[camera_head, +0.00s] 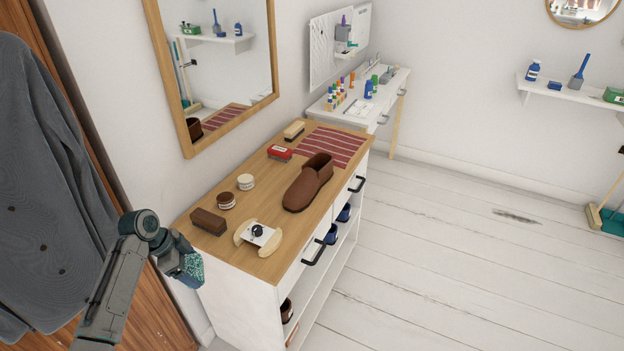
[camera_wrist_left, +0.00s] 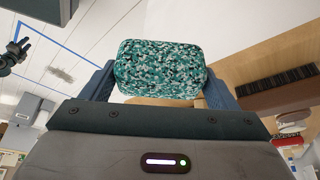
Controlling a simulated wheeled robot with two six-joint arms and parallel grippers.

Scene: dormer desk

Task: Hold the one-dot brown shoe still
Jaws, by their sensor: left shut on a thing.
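A brown shoe (camera_head: 307,183) stands upright on the wooden dresser top (camera_head: 258,205), near its front edge. I cannot make out a dot on it. My left gripper (camera_head: 189,268) is at the near left end of the dresser, well apart from the shoe. It is shut on a teal, black and white speckled sponge-like block (camera_wrist_left: 160,68), which sits between its fingers in the left wrist view. Another brown shoe-like thing (camera_head: 287,310) shows partly on the dresser's lower shelf.
On the dresser top are a brown brush (camera_head: 208,221), two round tins (camera_head: 226,200), a pale wooden piece with a white card (camera_head: 258,234), a red tin (camera_head: 280,152), a light brush (camera_head: 294,130) and a red striped mat (camera_head: 326,145). A mirror (camera_head: 229,127) hangs behind.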

